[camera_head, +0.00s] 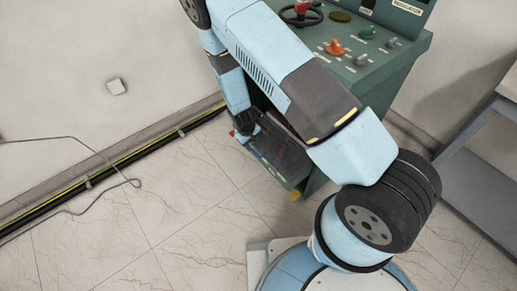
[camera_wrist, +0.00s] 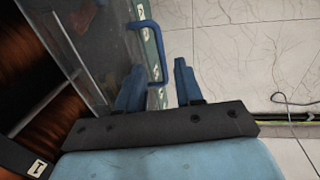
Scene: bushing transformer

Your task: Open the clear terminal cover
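The clear terminal cover (camera_wrist: 98,40) is a see-through panel at the upper left of the wrist view, with brown coil-like parts behind it. A blue bar handle (camera_wrist: 150,40) stands out from its right edge. My gripper (camera_wrist: 158,65) has its two blue fingers apart, one on each side of the handle's lower end. I cannot tell whether either finger touches the handle. In the head view my gripper (camera_head: 246,126) is low beside the green cabinet, mostly hidden by my own arm. The cover cannot be made out clearly there.
The green cabinet (camera_head: 385,68) carries an orange knob (camera_head: 334,47), a green knob (camera_head: 367,32) and a red-centred handwheel (camera_head: 301,14). A yellow-black cable strip (camera_head: 100,176) runs along the wall foot. A grey shelf (camera_head: 490,150) stands right. The tiled floor at left is open.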

